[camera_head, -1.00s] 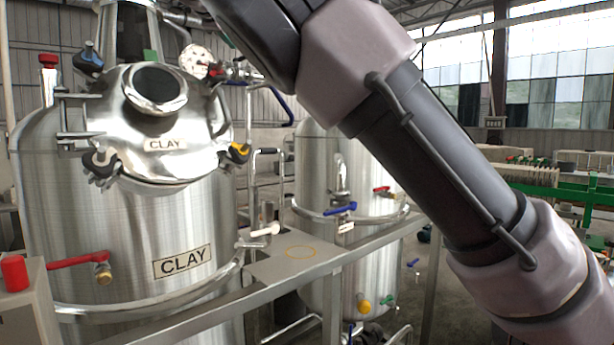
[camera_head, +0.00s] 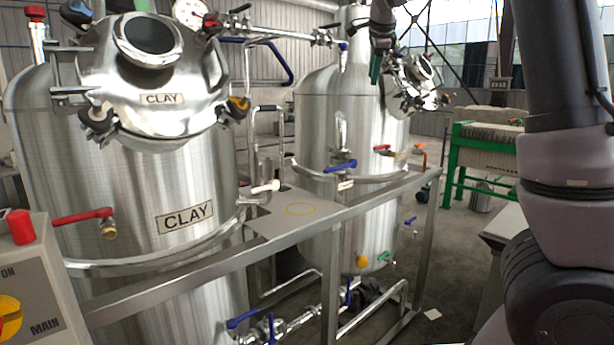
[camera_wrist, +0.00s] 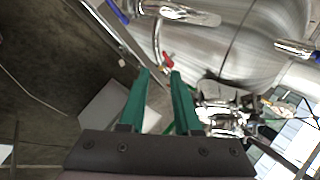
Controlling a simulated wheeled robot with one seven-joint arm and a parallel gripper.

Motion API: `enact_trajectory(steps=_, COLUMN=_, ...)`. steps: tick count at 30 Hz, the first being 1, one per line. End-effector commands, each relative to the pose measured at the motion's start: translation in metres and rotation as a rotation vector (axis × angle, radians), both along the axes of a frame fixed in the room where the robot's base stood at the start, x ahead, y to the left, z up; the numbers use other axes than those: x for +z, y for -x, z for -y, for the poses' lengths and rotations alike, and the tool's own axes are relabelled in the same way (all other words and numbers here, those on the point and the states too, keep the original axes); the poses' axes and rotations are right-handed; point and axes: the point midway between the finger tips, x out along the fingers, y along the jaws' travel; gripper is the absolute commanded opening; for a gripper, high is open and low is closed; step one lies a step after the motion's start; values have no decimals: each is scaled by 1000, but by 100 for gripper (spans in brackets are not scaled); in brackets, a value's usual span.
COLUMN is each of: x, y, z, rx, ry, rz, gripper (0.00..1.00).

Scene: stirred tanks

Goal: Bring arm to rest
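My gripper (camera_head: 376,66) shows in the head view at the top, pointing down in front of the rear steel tank (camera_head: 320,115). In the wrist view my gripper (camera_wrist: 160,74) has two green fingers standing apart with nothing between them. My arm rises along the right edge of the head view and leaves the picture at the top, so its upper part is hidden. The large front tank (camera_head: 140,195) with CLAY labels stands at the left, apart from my gripper.
A steel frame with a flat top (camera_head: 285,215) runs between the tanks. A control box (camera_head: 35,285) with a red button is at the lower left. A green-framed machine (camera_head: 480,160) stands at the right. Open floor (camera_head: 455,255) lies between it and the tanks.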

Motion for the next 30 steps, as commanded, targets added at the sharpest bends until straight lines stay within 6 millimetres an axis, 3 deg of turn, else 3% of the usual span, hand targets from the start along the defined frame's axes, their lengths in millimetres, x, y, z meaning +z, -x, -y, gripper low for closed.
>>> enact_trajectory(steps=1, x=-11, y=18, z=27, rx=45, ry=-21, rz=-36, gripper=32)
enact_trajectory(steps=3, x=-25, y=46, z=49, rx=139, ry=-29, rz=-67, gripper=32)
enact_trajectory(steps=7, x=-39, y=107, z=73, rx=327, ry=-17, rz=-77, gripper=32)
enact_trajectory(steps=12, x=-50, y=197, z=81, rx=579, ry=77, rz=-23, gripper=32)
enact_trajectory(steps=18, x=-76, y=296, z=70, rx=831, ry=302, rz=41, gripper=32)
enact_trajectory(steps=21, x=-94, y=328, z=64, rx=914, ry=413, rz=46, gripper=32)
enact_trajectory(steps=24, x=-109, y=348, z=60, rx=969, ry=491, rz=42, gripper=32)
enact_trajectory(steps=30, x=-119, y=359, z=58, rx=1005, ry=544, rz=34, gripper=32)
